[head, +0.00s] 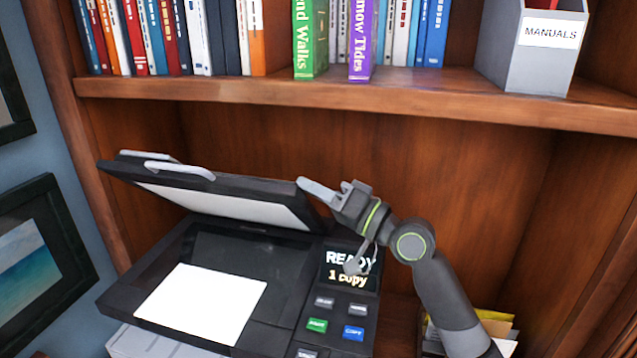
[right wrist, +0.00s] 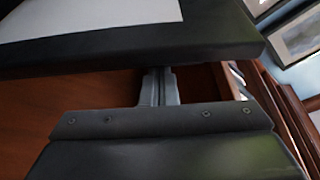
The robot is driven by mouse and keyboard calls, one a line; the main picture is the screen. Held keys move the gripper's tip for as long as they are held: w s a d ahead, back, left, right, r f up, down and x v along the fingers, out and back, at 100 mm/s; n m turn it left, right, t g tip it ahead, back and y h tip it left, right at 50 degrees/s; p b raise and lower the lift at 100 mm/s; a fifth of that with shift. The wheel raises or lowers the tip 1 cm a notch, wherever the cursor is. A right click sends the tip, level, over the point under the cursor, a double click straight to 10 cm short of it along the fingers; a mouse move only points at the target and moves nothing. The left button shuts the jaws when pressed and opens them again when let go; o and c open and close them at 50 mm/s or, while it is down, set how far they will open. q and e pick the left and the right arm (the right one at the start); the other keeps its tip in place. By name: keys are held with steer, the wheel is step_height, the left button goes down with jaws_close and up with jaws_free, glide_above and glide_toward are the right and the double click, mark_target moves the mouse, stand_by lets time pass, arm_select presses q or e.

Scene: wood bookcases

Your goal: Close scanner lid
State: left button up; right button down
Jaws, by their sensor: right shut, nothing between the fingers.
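The scanner (head: 120,295) stands in the bookcase compartment, with its dark lid (head: 285,212) raised partway at a tilt. The lid has a pale underside and a light grey handle (head: 180,168) along its front edge. A white sheet (head: 200,303) lies on the scanner bed. My right gripper (head: 303,183) is shut and empty, its tips at the lid's right edge near the top; I cannot tell whether they touch. In the right wrist view, the lid (right wrist: 220,38) crosses the top of the picture, with the closed fingers (right wrist: 158,80) pointing toward it. My left gripper is not in view.
The shelf above (head: 420,93) holds a row of books and a grey manuals box (head: 510,60). The scanner's control panel (head: 340,312) lies below my right arm. A holder with papers (head: 495,325) stands at the lower right. Framed pictures hang on the left wall.

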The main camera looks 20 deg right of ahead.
steer(key=s+a+f+n+y+b, duration=0.1)
steer(key=s+a+f+n+b, duration=0.3)
steer(key=s+f+b, duration=0.2)
steer(key=shift+f+n+g+y+b, duration=0.35)
steer(key=shift+f+b, duration=0.65)
steer(key=shift+b, duration=1.15)
steer(key=shift+a, duration=0.1)
